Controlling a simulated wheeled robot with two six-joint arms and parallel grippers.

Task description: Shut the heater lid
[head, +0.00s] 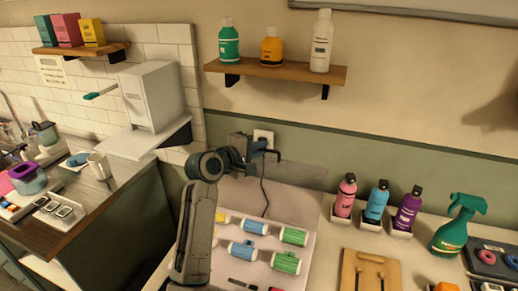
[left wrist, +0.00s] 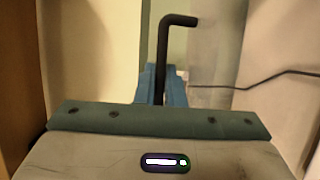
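The heater (head: 232,197) is a pale box on the counter, with several yellow, blue and green rollers in it. Its grey lid (head: 305,172) stands raised along the back, against the wall. A dark bent handle (head: 277,154) sticks out at the lid; it also shows in the left wrist view (left wrist: 162,50). My left gripper (head: 256,149) is at this handle. In the left wrist view its blue fingers (left wrist: 160,88) are close on both sides of the handle and look closed on it. My right gripper is not in view.
A cable (head: 265,190) hangs from the wall socket (head: 264,136) behind my left gripper. Pink, blue and purple bottles (head: 376,203) stand right of the heater, with a green spray bottle (head: 455,228) beyond. A wooden shelf (head: 275,70) with bottles is above.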

